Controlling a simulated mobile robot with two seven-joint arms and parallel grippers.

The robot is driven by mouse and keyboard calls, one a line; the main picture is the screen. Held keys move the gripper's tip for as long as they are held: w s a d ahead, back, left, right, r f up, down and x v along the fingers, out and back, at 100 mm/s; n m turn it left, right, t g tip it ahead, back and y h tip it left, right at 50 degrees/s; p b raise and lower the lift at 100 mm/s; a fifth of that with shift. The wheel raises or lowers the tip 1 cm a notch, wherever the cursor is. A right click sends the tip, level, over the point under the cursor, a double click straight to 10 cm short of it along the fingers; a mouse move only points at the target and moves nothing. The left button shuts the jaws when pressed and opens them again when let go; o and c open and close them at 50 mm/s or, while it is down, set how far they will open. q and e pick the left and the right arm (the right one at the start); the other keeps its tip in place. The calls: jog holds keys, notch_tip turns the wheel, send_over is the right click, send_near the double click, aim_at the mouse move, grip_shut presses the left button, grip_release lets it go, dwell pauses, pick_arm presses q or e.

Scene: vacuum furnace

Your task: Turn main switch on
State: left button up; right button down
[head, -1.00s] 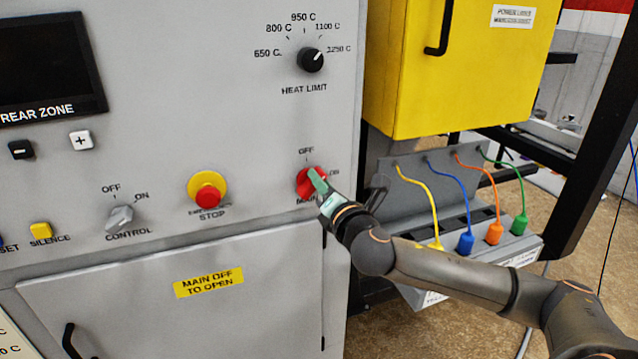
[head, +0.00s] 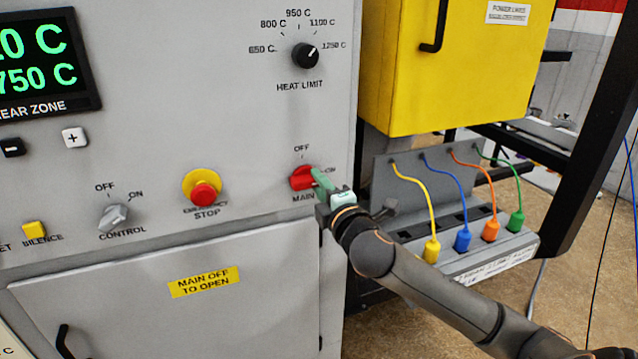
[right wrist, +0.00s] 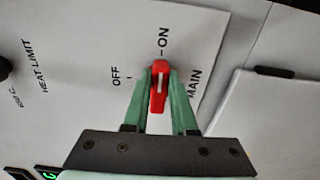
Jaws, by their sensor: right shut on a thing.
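The red main switch (head: 300,179) sits on the grey panel, with OFF above it and ON at its right. In the right wrist view, the switch (right wrist: 158,87) points its white line toward the ON mark. My right gripper (head: 318,182) has its green fingers on both sides of the red handle. It is shut on the handle, and the fingers partly cover the switch and its labels in the head view. My left gripper is not in view. The rear zone display (head: 45,50) is lit with green digits.
An emergency stop button (head: 203,194), a control knob (head: 114,217) and a heat limit knob (head: 305,56) are on the same panel. A yellow cabinet (head: 455,75) and several coloured cables with plugs (head: 463,240) are at the right.

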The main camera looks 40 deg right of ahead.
jog(key=shift+m, duration=0.3)
jog(key=c, duration=0.7)
grip_release()
jog(key=p+v, duration=0.3)
jog(key=v, duration=0.9)
jog(key=shift+s+a, duration=0.1)
jog(key=shift+s, duration=0.15)
